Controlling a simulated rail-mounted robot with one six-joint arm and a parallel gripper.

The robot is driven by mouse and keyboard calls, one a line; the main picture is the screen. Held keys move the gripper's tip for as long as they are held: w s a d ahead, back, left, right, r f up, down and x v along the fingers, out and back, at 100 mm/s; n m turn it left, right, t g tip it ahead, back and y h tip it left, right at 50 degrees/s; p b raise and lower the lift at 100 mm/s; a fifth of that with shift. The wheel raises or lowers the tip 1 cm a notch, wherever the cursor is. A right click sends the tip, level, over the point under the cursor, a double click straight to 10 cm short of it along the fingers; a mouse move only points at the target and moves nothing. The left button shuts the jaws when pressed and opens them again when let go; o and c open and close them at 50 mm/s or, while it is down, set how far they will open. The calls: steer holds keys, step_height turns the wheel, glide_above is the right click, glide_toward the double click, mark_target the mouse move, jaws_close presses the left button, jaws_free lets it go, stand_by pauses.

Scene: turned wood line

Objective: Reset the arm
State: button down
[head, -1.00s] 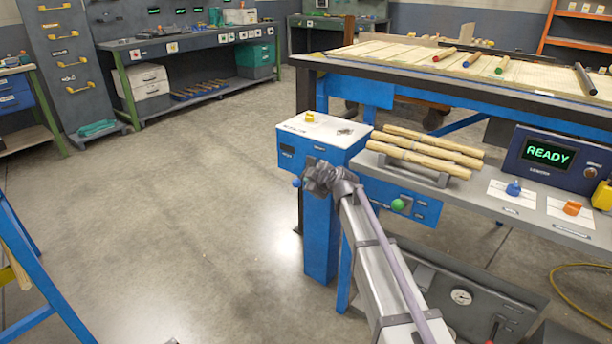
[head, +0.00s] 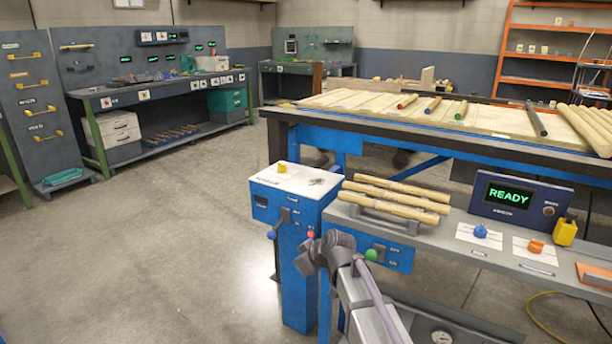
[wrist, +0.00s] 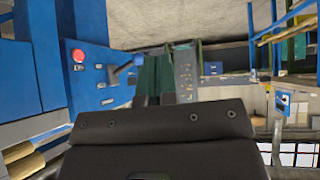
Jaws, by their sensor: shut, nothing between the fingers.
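My arm reaches up from the lower right of the head view. Its grey wrist (head: 338,246) is in front of the blue control post (head: 308,288), with its right side close to a green button (head: 371,255). In the wrist view, my black gripper body fills the bottom, and my gripper (wrist: 158,80) is shut, with nothing between its fingers. In the head view the fingers are hard to make out. The post has a white top (head: 300,180) with a yellow piece (head: 282,168) on it. A lever with a blue knob (head: 272,235) sticks out from its front.
Several turned wood pieces (head: 400,199) lie on a rack right of the post. A display reading READY (head: 508,195), a blue knob (head: 481,231) and an orange one (head: 535,246) are on the grey bench. A long table (head: 350,100) stands behind. The floor (head: 150,250) at left is clear.

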steer(key=s+d+f+m+g+h, duration=0.25)
steer(key=s+d+m, duration=0.25)
steer(key=s+d, duration=0.6)
steer(key=s+d+f+m+g+h, duration=0.2)
steer(key=s+d+m+g+h, duration=0.25)
steer(key=s+d, duration=0.7)
steer(key=a+r+t+p, duration=0.1)
steer(key=a+r+p, duration=0.2)
steer(key=r+p, duration=2.1)
steer(key=w+a+f+t+y+b, duration=0.1)
steer(key=w+a+f+b, duration=0.95)
steer(key=w, duration=0.35)
steer(key=w+a+m+t+y+b, duration=0.1)
steer(key=w+a+m+t, duration=0.15)
steer(key=w+a, duration=0.6)
steer(key=w+a+m+t+b, duration=0.1)
steer(key=w+a+m+t, duration=0.15)
steer(key=w+a, duration=0.65)
steer(key=w+d+r+b+x, duration=0.1)
steer(key=w+b+x, duration=0.1)
steer(key=b+x, duration=0.9)
steer(key=shift+w+a+f+m, duration=0.25)
steer(key=shift+w+f+m, duration=0.2)
steer(key=shift+w+f, duration=0.6)
